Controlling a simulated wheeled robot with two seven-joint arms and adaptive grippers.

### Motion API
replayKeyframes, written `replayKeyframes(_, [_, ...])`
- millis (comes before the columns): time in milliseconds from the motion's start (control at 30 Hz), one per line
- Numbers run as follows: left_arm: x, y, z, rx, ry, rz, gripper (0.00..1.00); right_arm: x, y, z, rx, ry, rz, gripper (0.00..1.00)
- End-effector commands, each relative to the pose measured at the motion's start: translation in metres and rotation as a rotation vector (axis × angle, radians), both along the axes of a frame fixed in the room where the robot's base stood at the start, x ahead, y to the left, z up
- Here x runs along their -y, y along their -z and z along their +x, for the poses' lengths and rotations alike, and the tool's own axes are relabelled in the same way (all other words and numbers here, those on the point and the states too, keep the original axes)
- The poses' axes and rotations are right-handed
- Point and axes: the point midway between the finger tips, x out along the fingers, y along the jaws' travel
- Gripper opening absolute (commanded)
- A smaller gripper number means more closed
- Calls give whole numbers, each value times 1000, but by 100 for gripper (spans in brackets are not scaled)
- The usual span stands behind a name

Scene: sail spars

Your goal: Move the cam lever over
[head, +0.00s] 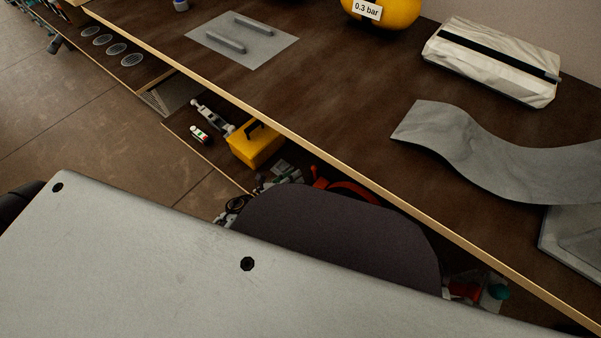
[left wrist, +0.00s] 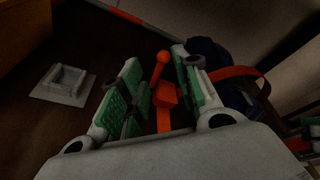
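An orange-red cam lever with a round knob (left wrist: 163,58) shows in the left wrist view. It stands up between the fingers of my left gripper (left wrist: 156,65), which have white frames and green pads. The fingers are apart with the lever in the gap. I cannot tell whether either pad touches it. In the head view my left gripper (head: 282,172) shows only in small part under the bench edge, mostly hidden behind my own arm. Orange-red parts show beside it there, but I cannot make out the lever.
A yellow box (head: 254,144) with a black handle stands on the lower shelf near my left gripper. The bench edge (head: 310,152) runs above. In the left wrist view a grey square holder (left wrist: 64,86) lies left, and a dark bundle with a red strap (left wrist: 238,72) lies right.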

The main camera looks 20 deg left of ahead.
Motion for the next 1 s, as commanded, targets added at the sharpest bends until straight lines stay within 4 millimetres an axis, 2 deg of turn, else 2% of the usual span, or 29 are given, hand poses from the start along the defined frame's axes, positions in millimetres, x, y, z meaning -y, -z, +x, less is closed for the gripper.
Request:
replayKeyframes(200, [5,6,-6,7,42,28,32,-2,1,-1,2,0,5,40])
replayKeyframes(633, [6,6,-4,8,42,27,32,-2,2,0,4,1,6,40])
replayKeyframes(1000, [16,11,13,9,43,26,32,-3,7,0,13,6,15,40])
